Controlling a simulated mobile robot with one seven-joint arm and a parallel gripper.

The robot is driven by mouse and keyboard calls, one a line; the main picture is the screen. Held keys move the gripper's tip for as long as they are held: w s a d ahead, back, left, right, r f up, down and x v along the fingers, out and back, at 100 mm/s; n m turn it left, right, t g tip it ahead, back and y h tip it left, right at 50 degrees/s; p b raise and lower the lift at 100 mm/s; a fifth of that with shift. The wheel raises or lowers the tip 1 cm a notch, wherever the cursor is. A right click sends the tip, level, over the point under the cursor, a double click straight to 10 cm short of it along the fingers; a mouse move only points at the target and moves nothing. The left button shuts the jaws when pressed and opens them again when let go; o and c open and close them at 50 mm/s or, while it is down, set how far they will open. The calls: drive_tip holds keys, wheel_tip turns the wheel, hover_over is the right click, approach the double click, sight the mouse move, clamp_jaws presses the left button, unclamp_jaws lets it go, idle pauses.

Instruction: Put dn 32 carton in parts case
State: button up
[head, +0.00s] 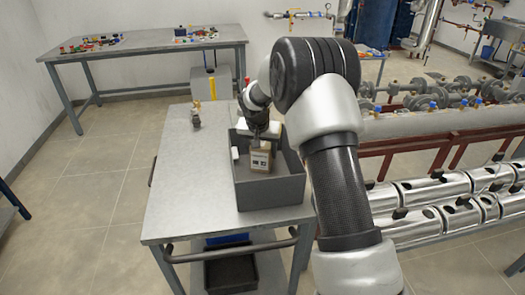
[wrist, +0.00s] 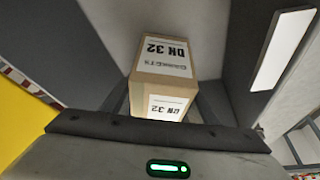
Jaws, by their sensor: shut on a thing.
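The DN 32 carton (head: 261,157) is a small brown box with white labels reading "Gaskets DN 32". It also fills the middle of the wrist view (wrist: 167,75). My gripper (head: 261,139) is shut on the carton from above. The parts case (head: 272,195) is an open grey box on the metal cart. The carton is inside the case's walls; I cannot tell whether it touches the floor. In the wrist view the grey case walls (wrist: 247,50) surround the carton. My arm covers part of the case's right side.
The metal cart top (head: 195,190) has free room left of the case. A small metal fitting (head: 196,118) stands near its back left. A workbench (head: 145,45) with small coloured parts stands behind. Pipes and silver-clad insulation (head: 440,205) lie to the right.

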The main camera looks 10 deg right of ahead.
drive_tip(key=shift+f, duration=0.2)
drive_tip(key=o, duration=1.1)
